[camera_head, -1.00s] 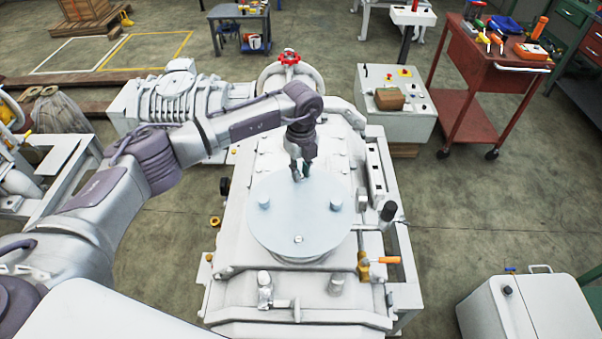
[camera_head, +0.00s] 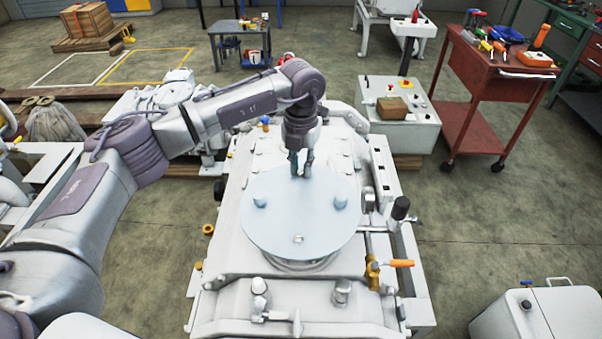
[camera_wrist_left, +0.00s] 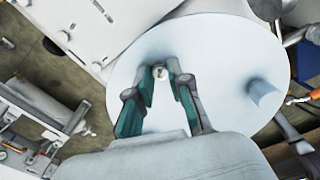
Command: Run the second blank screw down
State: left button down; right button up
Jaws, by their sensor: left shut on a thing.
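The blank (camera_head: 300,222) is a pale round plate on top of the white vacuum machine. My left gripper (camera_head: 300,173) points down at its back part. It also shows in the left wrist view (camera_wrist_left: 161,73), shut on a small round screw head (camera_wrist_left: 159,72) between its teal-padded fingertips. How far that screw stands above the plate cannot be told. Two taller screws stand at the left (camera_head: 260,202) and right (camera_head: 340,201) of the plate. A flat screw head (camera_head: 298,239) sits at its front. My right gripper is not in view.
An orange-handled valve (camera_head: 395,263) and a black knob (camera_head: 400,208) stick up to the right of the plate. Metal fittings (camera_head: 259,293) stand in front. A red tool cart (camera_head: 497,80) stands at the back right on open floor.

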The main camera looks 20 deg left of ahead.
aim_at(301, 171)
pick_arm(q)
jog(key=m+b, duration=0.3)
jog(key=m, duration=0.2)
jog(key=shift+w+m+b, duration=0.1)
jog(key=shift+m+b, duration=0.2)
jog(key=shift+b, duration=0.05)
jog(key=shift+m+b, duration=0.65)
jog(key=shift+m, duration=0.55)
jog(key=shift+r+m+b, duration=0.15)
jog(key=shift+m+b, duration=0.3)
jog(key=shift+m, duration=0.85)
jog(key=c, duration=1.1)
grip_release()
jog(key=shift+o, duration=0.2)
notch_tip(301, 171, up, 12)
